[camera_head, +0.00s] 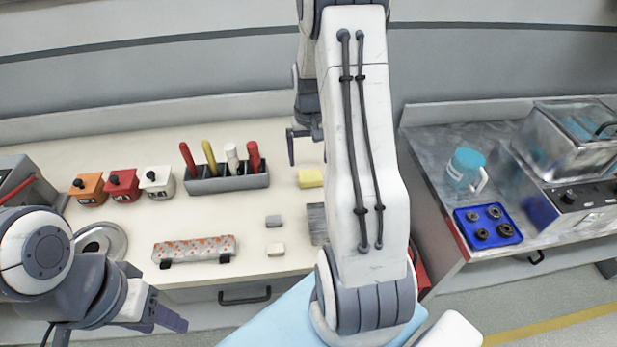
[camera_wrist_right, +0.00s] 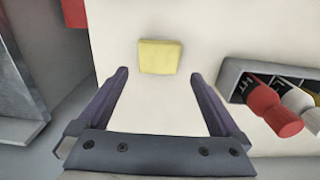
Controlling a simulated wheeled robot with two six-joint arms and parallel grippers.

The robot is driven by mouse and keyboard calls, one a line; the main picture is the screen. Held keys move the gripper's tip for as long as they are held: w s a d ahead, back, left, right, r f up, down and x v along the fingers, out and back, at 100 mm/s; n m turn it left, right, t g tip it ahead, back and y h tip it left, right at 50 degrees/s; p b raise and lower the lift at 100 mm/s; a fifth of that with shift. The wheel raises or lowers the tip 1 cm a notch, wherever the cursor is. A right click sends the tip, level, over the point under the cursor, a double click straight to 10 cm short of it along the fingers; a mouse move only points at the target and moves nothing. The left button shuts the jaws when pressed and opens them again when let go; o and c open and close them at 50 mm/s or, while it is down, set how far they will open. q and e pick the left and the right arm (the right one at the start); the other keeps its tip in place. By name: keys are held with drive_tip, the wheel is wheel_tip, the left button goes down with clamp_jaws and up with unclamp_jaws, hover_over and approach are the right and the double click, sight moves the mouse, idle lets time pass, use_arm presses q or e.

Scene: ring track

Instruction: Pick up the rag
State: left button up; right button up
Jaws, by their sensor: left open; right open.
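A small yellow folded piece, which looks like the rag (camera_head: 311,178), lies flat on the cream worktop, right of the marker holder. It also shows in the right wrist view (camera_wrist_right: 159,56), beyond the fingertips and roughly centred between them. My right gripper (camera_head: 305,146) is open and empty above the worktop, just behind the rag in the head view. Its two fingers show apart in the right wrist view (camera_wrist_right: 160,88). My left gripper (camera_head: 165,314) is open and empty at the lower left, in front of the worktop's edge.
A grey holder (camera_head: 228,183) with several markers stands left of the rag. Orange, red and white boxes (camera_head: 123,185) stand further left. Two small blocks (camera_head: 274,221) and a patterned roll (camera_head: 195,249) lie nearer.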

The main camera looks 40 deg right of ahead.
sight(310, 175)
wheel_tip(310, 175, down, 7)
drive_tip(key=shift+s+r+p, duration=0.1)
drive_tip(key=shift+r+p, duration=0.05)
drive_tip(key=shift+p, duration=0.45)
drive_tip(key=c, duration=1.1)
drive_tip(key=shift+r, duration=0.15)
wheel_tip(310, 175, up, 4)
drive_tip(key=shift+d+r+b, duration=0.1)
drive_tip(key=shift+b, duration=0.4)
drive_tip(key=s+r+b, duration=0.1)
drive_tip(key=s+r, duration=0.5)
drive_tip(key=s, duration=0.5)
drive_tip(key=shift+s+d+r, duration=0.15)
drive_tip(key=shift+s+r, duration=0.15)
drive_tip(key=shift+s, duration=0.05)
